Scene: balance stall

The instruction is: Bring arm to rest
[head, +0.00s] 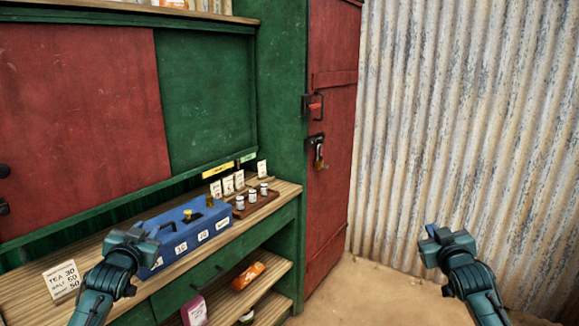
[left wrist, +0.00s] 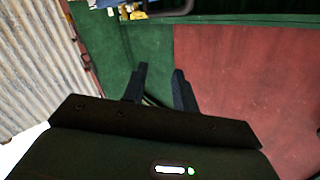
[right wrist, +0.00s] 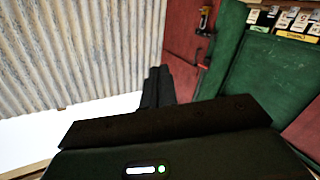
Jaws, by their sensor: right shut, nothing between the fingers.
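My left gripper (head: 132,238) is raised in front of the counter, near the left end of the blue tray (head: 205,240). In the left wrist view its two fingers (left wrist: 160,75) stand apart with nothing seen between them. My right gripper (head: 438,236) is raised at the right, in front of the corrugated wall and away from the counter. In the right wrist view its fingers (right wrist: 157,80) are together and hold nothing.
The wooden counter (head: 285,189) bears several small jars (head: 252,196), upright cards and a price card (head: 62,280). A lower shelf holds an orange packet (head: 248,275). A red door (head: 330,215) with a padlock (head: 319,155) stands right of it. The sandy floor (head: 375,285) is clear.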

